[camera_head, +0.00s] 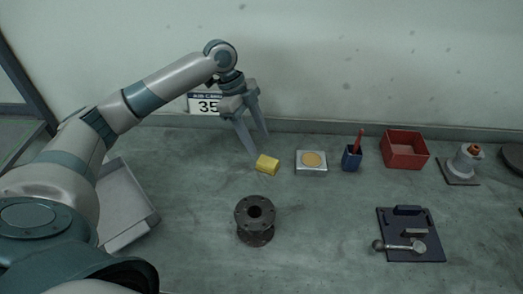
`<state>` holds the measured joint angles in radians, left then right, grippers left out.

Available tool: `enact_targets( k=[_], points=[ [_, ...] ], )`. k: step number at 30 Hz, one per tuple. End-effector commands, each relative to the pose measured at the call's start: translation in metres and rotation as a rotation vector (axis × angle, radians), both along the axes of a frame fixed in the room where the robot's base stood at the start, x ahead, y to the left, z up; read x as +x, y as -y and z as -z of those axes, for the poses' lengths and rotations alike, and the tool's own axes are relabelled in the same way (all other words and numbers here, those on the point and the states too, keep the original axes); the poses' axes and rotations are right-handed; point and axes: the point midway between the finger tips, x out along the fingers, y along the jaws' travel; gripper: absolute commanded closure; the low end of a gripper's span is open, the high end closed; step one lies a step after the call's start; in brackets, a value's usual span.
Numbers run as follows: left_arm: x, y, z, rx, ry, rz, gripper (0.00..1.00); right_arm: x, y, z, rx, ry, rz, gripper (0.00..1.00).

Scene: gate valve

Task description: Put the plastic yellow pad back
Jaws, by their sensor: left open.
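The yellow pad (267,165) is a small block lying on the grey-green bench, left of a pale square plate with a round tan disc (312,160). My left gripper (259,142) hangs above and slightly behind the pad with its two fingers pointing down and spread apart. The fingers appear empty. I cannot tell how high the fingertips are above the pad. My right gripper does not show in this view.
A dark flanged pipe piece (254,222) stands in front of the pad. To the right are a blue cup with a red-handled item (352,157), a red bin (404,151), a grey fitting (463,160) and a dark board (411,244). A grey tray (129,210) lies left.

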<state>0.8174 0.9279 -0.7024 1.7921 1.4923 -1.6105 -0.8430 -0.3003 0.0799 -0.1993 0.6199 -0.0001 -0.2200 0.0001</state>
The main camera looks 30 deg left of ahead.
Motion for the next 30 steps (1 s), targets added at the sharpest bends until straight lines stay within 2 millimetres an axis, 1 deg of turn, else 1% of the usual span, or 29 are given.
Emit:
enact_targets(
  k=[1, 4, 10, 15, 30],
  points=[
    [0.001, -0.004, -0.007, -0.001, 0.005, -0.001, 0.51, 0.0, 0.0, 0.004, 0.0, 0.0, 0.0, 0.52],
    [0.0, -0.009, -0.021, -0.001, 0.003, -0.001, 0.51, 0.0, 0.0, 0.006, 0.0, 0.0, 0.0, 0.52],
    [-0.001, -0.015, -0.037, -0.001, 0.001, 0.001, 0.51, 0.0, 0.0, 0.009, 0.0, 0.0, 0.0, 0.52],
    [-0.001, -0.016, -0.04, -0.001, 0.0, 0.001, 0.51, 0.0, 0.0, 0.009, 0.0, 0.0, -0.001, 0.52],
    [-0.001, -0.016, -0.04, -0.001, 0.0, 0.0, 0.51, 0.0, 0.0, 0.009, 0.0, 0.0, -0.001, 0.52]
  ],
)
